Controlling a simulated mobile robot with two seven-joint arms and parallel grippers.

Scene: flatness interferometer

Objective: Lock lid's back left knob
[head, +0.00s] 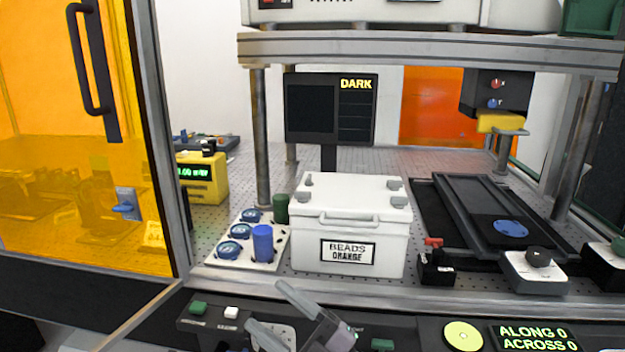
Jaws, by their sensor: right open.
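A white box (310,243) labelled "BEADS ORANGE" stands on the perforated table, its lid (350,190) on top with a handle (347,219) at the front. Small grey knobs sit at the lid's corners: the back left knob (309,180), the front left knob (303,196), the back right knob (393,184) and the front right knob (398,201). The back left knob is small, and I cannot tell its turn clearly. My right gripper (264,304) is open and empty, low in front of the box, apart from it. My left gripper is out of view.
A white rack (279,240) with blue round pieces and a blue cylinder (262,243) stands left of the box. A black stage (470,215) with a blue disc lies to the right. Metal posts (263,140) carry a shelf above. A control panel runs along the front.

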